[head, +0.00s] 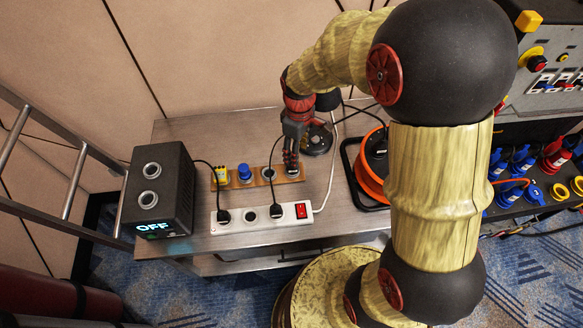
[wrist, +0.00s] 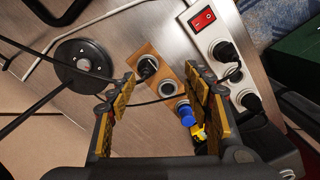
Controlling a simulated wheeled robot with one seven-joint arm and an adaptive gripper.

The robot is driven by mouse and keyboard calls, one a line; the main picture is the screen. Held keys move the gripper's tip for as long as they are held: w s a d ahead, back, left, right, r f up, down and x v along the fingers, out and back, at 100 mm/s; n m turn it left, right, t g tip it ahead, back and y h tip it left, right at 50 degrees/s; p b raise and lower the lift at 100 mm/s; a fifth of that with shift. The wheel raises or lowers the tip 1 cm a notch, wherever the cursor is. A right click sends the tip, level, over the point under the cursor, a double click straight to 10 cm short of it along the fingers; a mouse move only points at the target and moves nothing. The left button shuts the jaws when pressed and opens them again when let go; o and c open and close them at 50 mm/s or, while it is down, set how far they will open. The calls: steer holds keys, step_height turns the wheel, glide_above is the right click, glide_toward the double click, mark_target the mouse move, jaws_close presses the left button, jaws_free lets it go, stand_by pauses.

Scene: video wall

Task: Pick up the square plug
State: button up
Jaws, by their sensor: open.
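My gripper (head: 291,162) is open above the right end of a wooden socket board on the bench. In the wrist view its fingers (wrist: 161,92) stand apart on either side of the board (wrist: 156,75), with nothing held. The board carries a black plug (wrist: 148,65), an empty round socket (wrist: 167,88), a round blue plug (wrist: 186,115) and a yellow plug (wrist: 199,133) partly covered by the right finger. In the head view the blocky yellow plug (head: 220,173) looks the squarest, left of the blue plug (head: 244,172). My gripper hides the black plug there.
A white power strip (head: 246,219) with black plugs and a red switch lies in front of the board. A dark box reading OFF (head: 158,190) stands left. An orange cable reel (head: 373,170) is right. A black round base (wrist: 84,66) is near; a cable crosses between the fingers.

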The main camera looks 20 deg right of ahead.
steer(key=w+f+n, duration=0.1)
steer(key=f, duration=0.1)
steer(key=w+f+n, duration=0.1)
steer(key=f, duration=0.1)
steer(key=w+f+n, duration=0.1)
steer(key=f+n, duration=0.1)
steer(key=shift+w+f, duration=0.15)
steer(key=shift+f, duration=0.2)
steer(key=w+n, duration=0.2)
steer(key=n, duration=0.1)
steer(key=shift+w+f, duration=0.1)
steer(key=shift+f, duration=0.05)
steer(key=shift+s+f+b, duration=0.15)
steer(key=shift+f+b, duration=0.5)
steer(key=shift+f, duration=1.3)
steer(key=shift+s+f+b, duration=0.15)
steer(key=shift+f+b, duration=0.5)
steer(key=shift+f, duration=1.25)
steer(key=shift+c, duration=0.3)
jaws_close()
